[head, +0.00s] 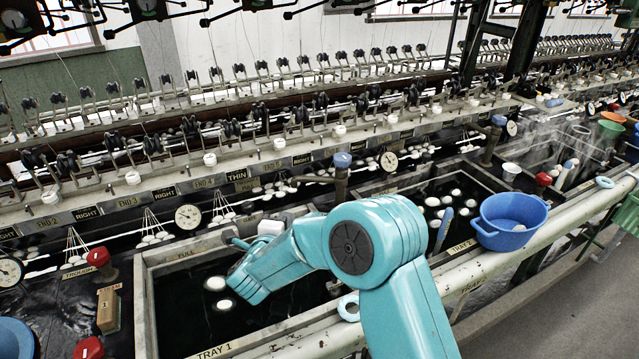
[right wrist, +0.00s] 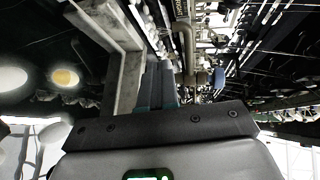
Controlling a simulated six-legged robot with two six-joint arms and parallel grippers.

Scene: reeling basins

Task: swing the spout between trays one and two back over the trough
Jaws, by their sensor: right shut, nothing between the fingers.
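The spout (head: 341,178) is a brown pipe with a blue cap on its post, at the back between tray one (head: 143,300) and tray two (head: 442,262). Its arm points left, near the strip of dark trough water (head: 270,193); what lies under its mouth I cannot tell. In the right wrist view the spout (right wrist: 188,45) and its blue cap are right of my fingers. My right gripper (head: 237,243) is over tray one's back part, partly hidden by my forearm, left of and nearer than the spout. Its fingers (right wrist: 157,85) are shut, empty and apart from the pipe. My left gripper is not in view.
Tray one holds dark water and white cocoons (head: 215,284). A blue basin (head: 510,220) stands on the front pipe at right. Red-capped valves (head: 98,257) stand at left. Gauges (head: 188,216) and reeling hardware line the back. A second spout post (head: 494,140) stands farther right.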

